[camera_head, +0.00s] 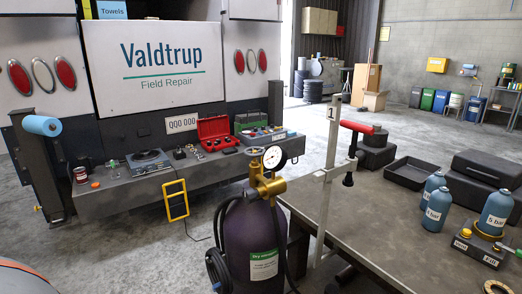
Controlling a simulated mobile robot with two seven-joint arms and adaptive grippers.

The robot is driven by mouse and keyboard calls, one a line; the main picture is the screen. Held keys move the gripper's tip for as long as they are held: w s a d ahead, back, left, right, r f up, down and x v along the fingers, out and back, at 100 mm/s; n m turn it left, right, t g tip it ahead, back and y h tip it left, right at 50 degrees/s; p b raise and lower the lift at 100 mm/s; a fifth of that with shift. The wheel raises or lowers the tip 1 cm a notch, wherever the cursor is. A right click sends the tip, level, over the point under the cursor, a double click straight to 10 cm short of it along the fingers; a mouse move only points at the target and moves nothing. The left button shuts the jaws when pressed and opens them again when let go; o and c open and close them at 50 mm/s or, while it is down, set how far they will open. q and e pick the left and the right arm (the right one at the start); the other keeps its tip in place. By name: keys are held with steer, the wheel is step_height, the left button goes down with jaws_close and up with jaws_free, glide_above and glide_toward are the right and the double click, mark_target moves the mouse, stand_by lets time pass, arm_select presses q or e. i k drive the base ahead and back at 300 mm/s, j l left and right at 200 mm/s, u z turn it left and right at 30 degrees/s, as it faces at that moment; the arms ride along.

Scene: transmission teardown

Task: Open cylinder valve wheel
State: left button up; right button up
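A dark purple gas cylinder (238,240) stands upright at the bottom middle, beside the table's left end. It has a green and white label (264,264). A brass valve assembly (264,185) sits on its top, with a round white-faced pressure gauge (274,158) above it. A black hose (217,268) hangs at the cylinder's left side. The cylinder's base is cut off by the frame. Neither of my grippers is in view.
The table (365,215) fills the right side, carrying a black tray (411,173), blue bottles (437,207) and a brass-fitted stand (484,249). A truck bumper shelf (125,193) holds tools behind. Floor left of the cylinder is mostly clear.

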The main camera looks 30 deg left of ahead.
mark_target(256, 152)
steer(key=k+j+z, duration=0.15)
steer(key=j, duration=0.25)
steer(key=j+z, duration=0.15)
steer(key=j, duration=0.25)
steer(key=k+j+z, duration=0.1)
steer(key=j, duration=0.25)
steer(key=k+j+z, duration=0.3)
steer(key=k+j, duration=0.15)
steer(key=j, duration=0.2)
